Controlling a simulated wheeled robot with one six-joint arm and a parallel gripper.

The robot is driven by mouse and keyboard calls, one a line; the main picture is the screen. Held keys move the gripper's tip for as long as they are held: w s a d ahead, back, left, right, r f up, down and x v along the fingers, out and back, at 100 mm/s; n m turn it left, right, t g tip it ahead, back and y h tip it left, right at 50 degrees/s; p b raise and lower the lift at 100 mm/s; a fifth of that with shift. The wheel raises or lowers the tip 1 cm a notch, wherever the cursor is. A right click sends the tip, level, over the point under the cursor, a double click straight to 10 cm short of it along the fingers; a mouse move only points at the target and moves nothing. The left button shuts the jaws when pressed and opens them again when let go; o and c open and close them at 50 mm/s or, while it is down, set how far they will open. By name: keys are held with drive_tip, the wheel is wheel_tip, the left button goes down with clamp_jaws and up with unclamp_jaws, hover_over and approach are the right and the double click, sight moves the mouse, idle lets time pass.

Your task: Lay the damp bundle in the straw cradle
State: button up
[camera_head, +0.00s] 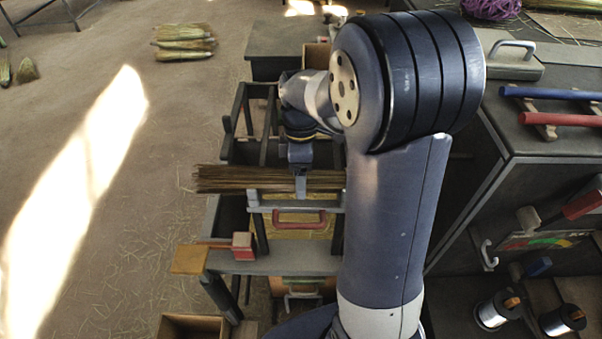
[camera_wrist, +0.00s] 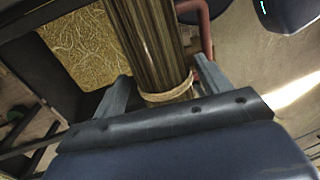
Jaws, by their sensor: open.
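A long brown straw bundle (camera_head: 235,179) lies level across the dark wooden frame (camera_head: 241,107) in the head view. In the wrist view the bundle (camera_wrist: 142,35) runs away from me, with a pale tie band (camera_wrist: 167,96) around its near part. My gripper (camera_head: 300,186) is down at the bundle in the head view. In the wrist view my gripper (camera_wrist: 161,72) is open, with one finger on each side of the bundle, near the band. My arm hides the bundle's right end. I cannot tell which part of the frame is the cradle, or whether the bundle rests fully on it.
A red block (camera_head: 243,246) is on the lower bench. A dark cabinet (camera_head: 530,137) with red and blue bars stands right. More bundles (camera_head: 183,42) lie on open floor.

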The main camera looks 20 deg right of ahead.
wheel_tip(320, 180, up, 11)
drive_tip(key=w, duration=0.1)
drive_tip(key=shift+w+d+f, duration=0.15)
drive_tip(key=shift+w+d, duration=0.05)
drive_tip(key=shift+w, duration=0.15)
drive_tip(key=shift+f, duration=0.1)
drive_tip(key=f, duration=0.3)
drive_tip(key=s+f, duration=0.1)
drive_tip(key=f, duration=0.3)
drive_tip(key=s+f, duration=0.1)
drive_tip(key=f, duration=0.2)
drive_tip(key=shift+a+f, duration=0.25)
drive_tip(key=shift+f, duration=0.05)
wheel_tip(320, 180, up, 5)
drive_tip(key=p, duration=0.3)
drive_tip(key=shift+w+r+p, duration=0.15)
drive_tip(key=shift+r+p, duration=0.05)
drive_tip(key=shift+p, duration=0.15)
drive_tip(key=shift+f, duration=0.1)
